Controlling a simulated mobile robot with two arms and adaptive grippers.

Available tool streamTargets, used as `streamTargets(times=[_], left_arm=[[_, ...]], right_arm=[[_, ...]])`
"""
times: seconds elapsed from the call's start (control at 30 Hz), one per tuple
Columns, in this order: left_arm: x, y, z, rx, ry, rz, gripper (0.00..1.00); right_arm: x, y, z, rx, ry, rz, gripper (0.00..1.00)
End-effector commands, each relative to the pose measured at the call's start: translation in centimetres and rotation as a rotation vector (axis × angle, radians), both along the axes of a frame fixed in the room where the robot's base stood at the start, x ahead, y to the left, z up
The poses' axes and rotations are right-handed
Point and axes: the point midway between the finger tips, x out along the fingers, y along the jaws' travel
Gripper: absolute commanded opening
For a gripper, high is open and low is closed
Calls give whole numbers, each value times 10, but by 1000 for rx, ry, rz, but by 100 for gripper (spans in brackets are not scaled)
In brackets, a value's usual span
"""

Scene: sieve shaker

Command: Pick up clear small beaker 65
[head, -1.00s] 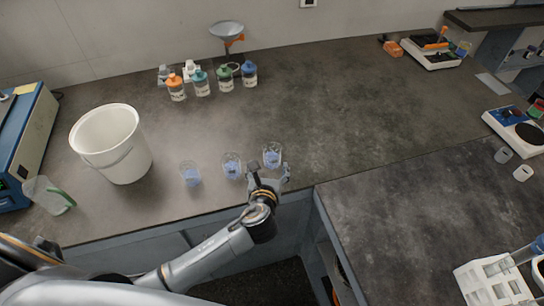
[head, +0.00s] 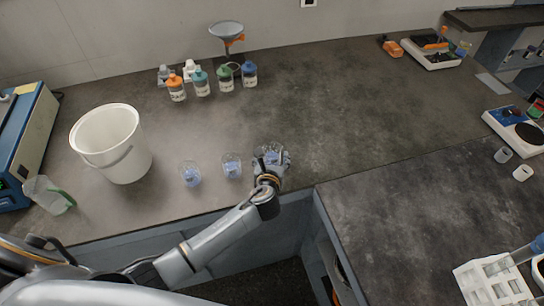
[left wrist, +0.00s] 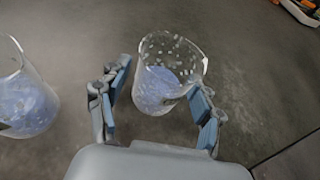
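Three clear small beakers with blue contents stand upright in a row near the bench's front edge: a left one (head: 190,174), a middle one (head: 231,166) and a right one (head: 270,150). No number 65 can be read on them. My left gripper (head: 271,160) is at the right beaker and partly hides it. In the left wrist view, the open fingers (left wrist: 160,92) flank this clear beaker (left wrist: 168,78), with gaps visible on its left side; contact at the right finger is unclear. A neighbouring beaker (left wrist: 25,98) stands outside the left finger. My right gripper is not seen.
Several capped bottles (head: 225,79) stand at the back. A white rack (head: 492,283) is at lower right. The bench right of the beakers is clear.

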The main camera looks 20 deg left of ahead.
Motion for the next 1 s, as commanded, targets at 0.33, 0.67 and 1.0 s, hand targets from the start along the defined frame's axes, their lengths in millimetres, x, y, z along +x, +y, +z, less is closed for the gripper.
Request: streamTargets(times=[0.33,0.67,1.0], left_arm=[[0,0,0,0,0,0,11],[0,0,4,1,-1,1,11],[1,0,29,0,-4,-1,11]], right_arm=[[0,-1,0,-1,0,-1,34],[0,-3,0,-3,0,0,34],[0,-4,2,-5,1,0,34]])
